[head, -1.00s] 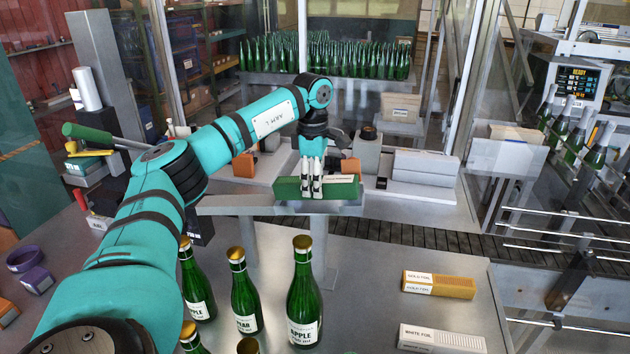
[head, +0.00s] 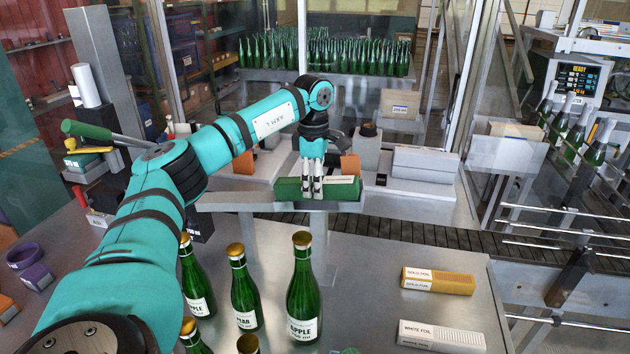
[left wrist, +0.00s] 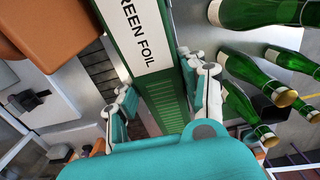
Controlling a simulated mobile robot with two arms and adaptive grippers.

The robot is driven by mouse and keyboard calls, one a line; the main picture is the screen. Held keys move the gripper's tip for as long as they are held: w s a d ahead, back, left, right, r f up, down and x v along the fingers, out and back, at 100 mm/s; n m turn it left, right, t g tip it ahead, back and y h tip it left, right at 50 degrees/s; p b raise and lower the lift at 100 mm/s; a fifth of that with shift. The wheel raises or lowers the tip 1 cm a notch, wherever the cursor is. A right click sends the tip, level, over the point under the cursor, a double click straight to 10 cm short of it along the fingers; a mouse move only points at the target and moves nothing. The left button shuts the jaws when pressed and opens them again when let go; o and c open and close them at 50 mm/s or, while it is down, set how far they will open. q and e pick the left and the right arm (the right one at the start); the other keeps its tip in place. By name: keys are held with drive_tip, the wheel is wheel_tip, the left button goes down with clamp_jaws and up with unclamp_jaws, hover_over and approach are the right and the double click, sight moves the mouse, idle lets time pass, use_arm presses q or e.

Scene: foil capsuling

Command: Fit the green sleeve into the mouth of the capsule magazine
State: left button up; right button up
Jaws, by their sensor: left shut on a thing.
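The green sleeve (head: 289,188) is a long green box with a white label reading "GREEN FOIL"; it also shows in the left wrist view (left wrist: 163,92). My left gripper (head: 312,190) points down and is shut on the sleeve's sides near its middle. The sleeve lies crosswise in the head view, just above or on a narrow grey ledge (head: 228,201); I cannot tell whether it touches. I cannot make out the mouth of the capsule magazine for sure. My right gripper is not in view.
Several green bottles (head: 304,290) stand on the near table. A gold foil box (head: 438,281) and a white foil box (head: 441,337) lie at its right. An orange block (head: 350,166) and a grey unit (head: 368,150) stand behind the sleeve. The table's middle right is clear.

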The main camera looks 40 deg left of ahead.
use_arm(q)
drive_tip(key=shift+d+f+b, duration=0.2)
drive_tip(key=shift+f+b, duration=0.2)
drive_tip(key=shift+f, duration=0.65)
drive_tip(key=o, duration=1.4)
drive_tip(key=shift+r, duration=0.1)
wheel_tip(320, 180, up, 12)
drive_tip(key=shift+a+f, duration=0.1)
drive_tip(key=shift+a, duration=0.05)
